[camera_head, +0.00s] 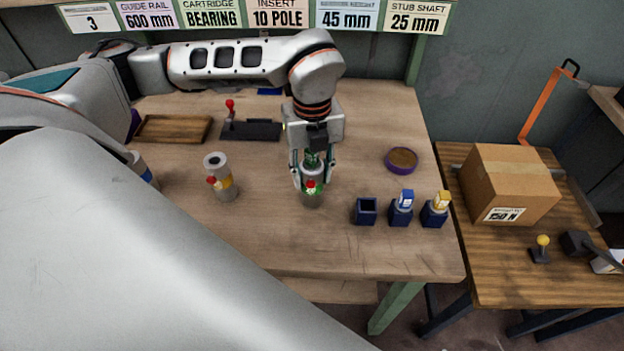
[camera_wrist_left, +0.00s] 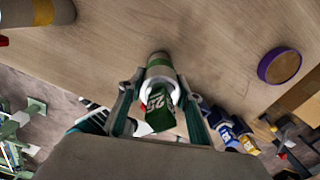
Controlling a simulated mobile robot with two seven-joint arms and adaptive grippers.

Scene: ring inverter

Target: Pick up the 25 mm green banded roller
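The green banded roller (camera_head: 312,199) is a grey upright cylinder near the middle of the table, with a small red and green part on its near side. In the left wrist view its green band (camera_wrist_left: 160,70) shows. A green block marked 25 (camera_wrist_left: 160,113) stands at its top end, by a white ring; whether it is seated inside cannot be told. My left gripper (camera_head: 312,180) points down over the roller, one finger on each side, with what look like small gaps. In the left wrist view my left gripper (camera_wrist_left: 163,88) also straddles it. My right gripper is not in view.
A yellow-banded cylinder (camera_head: 222,186) stands to the left. To the right are an empty dark blue socket (camera_head: 366,212) and two sockets with a blue piece (camera_head: 405,199) and a yellow piece (camera_head: 440,203). A purple round dish (camera_head: 401,159) and a wooden tray (camera_head: 174,129) lie further back.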

